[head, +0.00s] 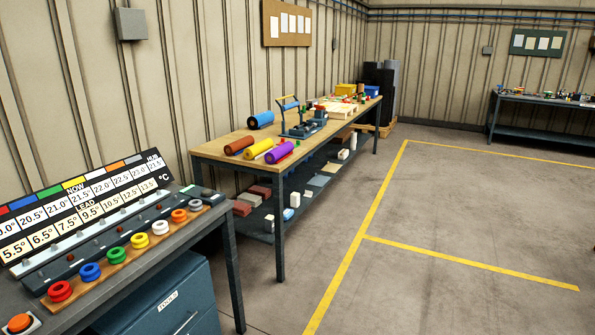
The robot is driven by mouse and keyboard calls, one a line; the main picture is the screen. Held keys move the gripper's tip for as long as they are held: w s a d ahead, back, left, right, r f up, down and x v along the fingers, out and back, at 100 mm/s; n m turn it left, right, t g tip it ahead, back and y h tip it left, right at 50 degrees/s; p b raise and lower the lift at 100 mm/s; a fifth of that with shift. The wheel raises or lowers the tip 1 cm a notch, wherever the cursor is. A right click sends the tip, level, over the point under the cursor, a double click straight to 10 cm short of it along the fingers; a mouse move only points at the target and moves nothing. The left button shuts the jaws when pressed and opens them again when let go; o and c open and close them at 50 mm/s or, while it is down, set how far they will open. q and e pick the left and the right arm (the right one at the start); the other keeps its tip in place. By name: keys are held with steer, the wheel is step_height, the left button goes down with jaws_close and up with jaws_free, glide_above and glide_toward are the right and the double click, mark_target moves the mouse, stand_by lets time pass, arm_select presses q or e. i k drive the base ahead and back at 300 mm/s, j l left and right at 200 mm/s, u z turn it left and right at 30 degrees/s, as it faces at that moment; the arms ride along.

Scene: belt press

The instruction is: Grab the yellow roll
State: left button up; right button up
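The yellow roll (257,148) lies on its side on the wooden-topped workbench (216,149), near the bench's front end. It lies between an orange-brown roll (238,146) on its left and a purple roll (279,153) on its right. A blue roll (261,120) lies farther back near the wall side. Neither of my grippers shows in the head view.
A press-like device with a blue handle (290,104) stands behind the rolls. A nearer table with a temperature board (85,205) and several colored rings fills the lower left. Open floor (400,290) with yellow lines lies to the right.

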mark_target(258, 149)
steer(key=i+l+z, duration=0.4)
steer(key=i, duration=0.5)
steer(key=i+z, duration=0.45)
steer(key=i, duration=0.5)
steer(key=i+u, duration=0.2)
steer(key=i, duration=0.25)
steer(key=i+l+u, duration=0.2)
steer(key=i, duration=0.25)
steer(key=i+l+u, duration=0.15)
steer(key=i, duration=0.3)
steer(key=i+l+u, duration=0.2)
steer(key=i+l, duration=0.15)
steer(key=i, duration=0.1)
